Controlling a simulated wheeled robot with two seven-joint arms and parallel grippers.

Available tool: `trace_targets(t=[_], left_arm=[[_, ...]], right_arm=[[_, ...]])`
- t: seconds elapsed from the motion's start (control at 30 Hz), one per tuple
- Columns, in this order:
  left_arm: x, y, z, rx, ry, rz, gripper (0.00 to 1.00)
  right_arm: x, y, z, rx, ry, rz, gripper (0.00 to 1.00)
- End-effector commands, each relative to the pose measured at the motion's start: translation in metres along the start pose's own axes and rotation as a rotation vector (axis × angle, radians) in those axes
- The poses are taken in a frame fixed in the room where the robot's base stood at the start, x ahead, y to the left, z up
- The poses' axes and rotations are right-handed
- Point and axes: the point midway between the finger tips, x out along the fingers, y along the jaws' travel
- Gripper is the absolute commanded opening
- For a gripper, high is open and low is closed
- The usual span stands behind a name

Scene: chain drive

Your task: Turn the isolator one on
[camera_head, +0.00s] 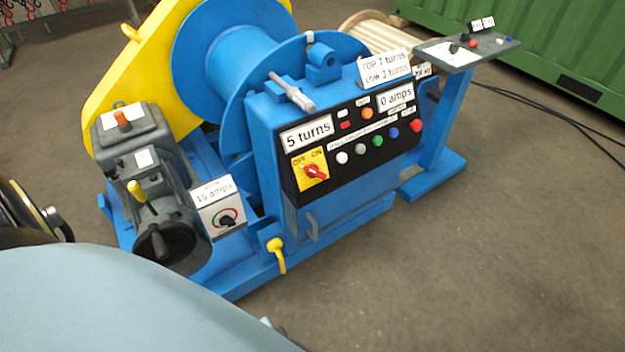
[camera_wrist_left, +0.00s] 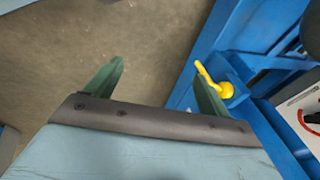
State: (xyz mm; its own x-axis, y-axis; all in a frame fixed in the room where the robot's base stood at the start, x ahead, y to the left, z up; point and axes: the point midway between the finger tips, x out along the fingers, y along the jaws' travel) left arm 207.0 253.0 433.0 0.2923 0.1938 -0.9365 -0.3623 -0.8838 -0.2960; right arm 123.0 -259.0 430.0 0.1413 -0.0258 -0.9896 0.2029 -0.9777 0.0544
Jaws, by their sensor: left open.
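The isolator is a red rotary switch (camera_head: 315,172) on a yellow plate marked OFF and ON, at the lower left of the black control panel (camera_head: 375,150). Its handle lies at a slant, and I cannot tell surely which mark it points to. My left gripper (camera_wrist_left: 162,78) is open and empty in the left wrist view, its two green fingers apart. It is away from the switch, with the right finger beside a yellow lever (camera_wrist_left: 216,82) on the blue frame. In the head view my left arm covers the lower left and its fingers are hidden. My right gripper is not in view.
The blue winch frame (camera_head: 340,222) carries the panel, with the same yellow lever (camera_head: 276,252) low at its front. A grey motor (camera_head: 150,180) and a 15 amps dial box (camera_head: 222,208) stand left of the panel. The floor at the right front is clear.

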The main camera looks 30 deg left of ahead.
Motion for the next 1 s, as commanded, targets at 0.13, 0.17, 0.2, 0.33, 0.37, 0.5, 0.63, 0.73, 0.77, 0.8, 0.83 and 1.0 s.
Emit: trace_targets(t=[0.13, 0.17, 0.2, 0.33, 0.37, 0.5, 0.63, 0.73, 0.77, 0.8, 0.83, 1.0], left_arm=[[-0.005, -0.047, -0.106, 0.011, 0.146, -0.261, 0.81], [-0.012, -0.058, -0.126, 0.002, 0.179, -0.320, 0.81], [-0.025, -0.073, -0.151, -0.018, 0.227, -0.401, 0.81], [-0.080, -0.115, -0.219, -0.120, 0.393, -0.651, 0.81], [-0.094, -0.123, -0.230, -0.148, 0.431, -0.702, 0.81], [-0.154, -0.150, -0.263, -0.280, 0.584, -0.888, 0.81], [-0.189, -0.162, -0.273, -0.359, 0.669, -0.981, 0.81], [-0.200, -0.168, -0.276, -0.385, 0.694, -1.010, 0.81], [-0.200, -0.171, -0.277, -0.388, 0.698, -1.014, 0.81], [-0.200, -0.174, -0.279, -0.389, 0.700, -1.016, 0.81], [-0.199, -0.177, -0.280, -0.389, 0.700, -1.017, 0.81], [-0.188, -0.204, -0.291, -0.385, 0.698, -1.018, 0.81]], right_arm=[[-0.007, 0.004, -0.051, 0.007, 0.042, 0.009, 0.24], [-0.012, 0.005, -0.060, 0.009, 0.049, 0.010, 0.24], [-0.019, 0.006, -0.070, 0.011, 0.057, 0.013, 0.24], [-0.047, 0.010, -0.097, 0.018, 0.082, 0.021, 0.24], [-0.054, 0.011, -0.101, 0.019, 0.087, 0.022, 0.24], [-0.082, 0.013, -0.114, 0.022, 0.104, 0.028, 0.24], [-0.098, 0.014, -0.118, 0.024, 0.111, 0.030, 0.24], [-0.104, 0.014, -0.120, 0.025, 0.113, 0.031, 0.24], [-0.105, 0.014, -0.120, 0.025, 0.113, 0.031, 0.24], [-0.106, 0.014, -0.121, 0.025, 0.115, 0.030, 0.24], [-0.107, 0.013, -0.121, 0.025, 0.116, 0.030, 0.24], [-0.115, 0.011, -0.123, 0.026, 0.123, 0.025, 0.24]])
